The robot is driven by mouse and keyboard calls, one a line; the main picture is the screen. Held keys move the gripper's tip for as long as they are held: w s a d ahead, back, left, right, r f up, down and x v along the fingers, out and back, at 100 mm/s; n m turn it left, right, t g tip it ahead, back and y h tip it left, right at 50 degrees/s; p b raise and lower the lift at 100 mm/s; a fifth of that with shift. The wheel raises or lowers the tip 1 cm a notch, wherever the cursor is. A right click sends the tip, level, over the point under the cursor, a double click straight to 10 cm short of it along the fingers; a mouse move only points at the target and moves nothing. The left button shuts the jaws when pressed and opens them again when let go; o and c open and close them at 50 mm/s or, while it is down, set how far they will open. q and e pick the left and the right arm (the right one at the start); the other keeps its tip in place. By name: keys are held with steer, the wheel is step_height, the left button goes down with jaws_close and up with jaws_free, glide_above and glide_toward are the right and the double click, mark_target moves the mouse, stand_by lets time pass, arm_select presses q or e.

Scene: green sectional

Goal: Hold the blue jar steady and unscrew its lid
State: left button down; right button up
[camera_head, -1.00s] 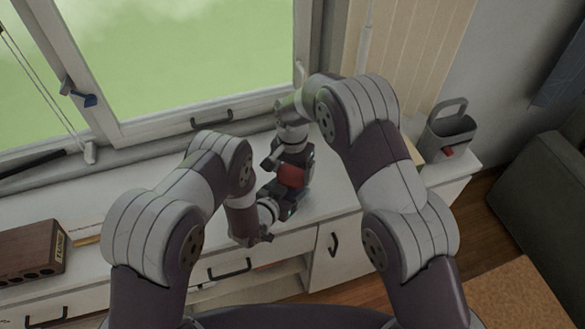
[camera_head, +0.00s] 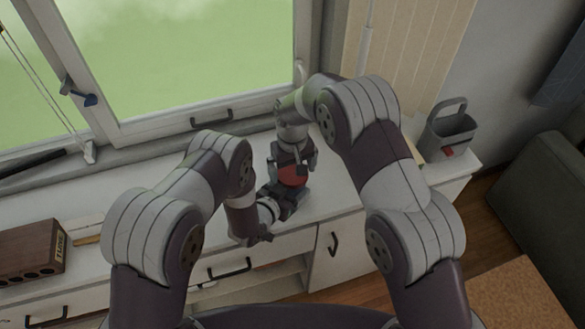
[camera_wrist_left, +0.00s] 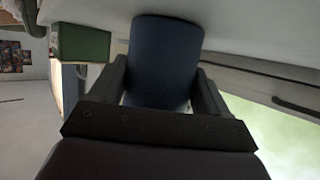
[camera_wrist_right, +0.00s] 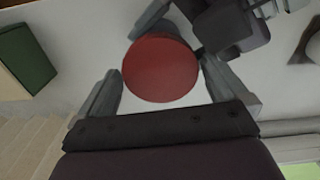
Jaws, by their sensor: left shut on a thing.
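The blue jar (camera_wrist_left: 165,60) stands between the two fingers of my left gripper (camera_wrist_left: 164,85), which is shut on its sides. In the head view my left gripper (camera_head: 286,200) reaches in from the left, and the jar's body is mostly hidden. The jar's round red lid (camera_wrist_right: 160,70) faces the right wrist camera; it also shows as a red patch in the head view (camera_head: 293,176). My right gripper (camera_wrist_right: 161,66) is open, with one finger on each side of the lid. In the head view my right gripper (camera_head: 291,162) is above the lid.
A brown block with holes (camera_head: 27,252) is at far left. The left wrist view shows a green box (camera_wrist_left: 82,43).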

mark_target(293, 172)
step_height(293, 172, up, 5)
steer(key=shift+f, duration=0.15)
step_height(293, 172, up, 3)
steer(key=m, duration=0.4)
steer(key=shift+f+m, duration=0.1)
steer(key=shift+m, duration=0.3)
steer(key=shift+f+m, duration=0.1)
steer(key=shift+m, duration=0.3)
step_height(293, 172, down, 7)
steer(key=shift+f, duration=0.2)
steer(key=c, duration=0.9)
steer(key=n, duration=0.2)
steer(key=shift+n, duration=0.4)
steer(key=shift+r, duration=0.25)
steer(key=shift+r, duration=0.9)
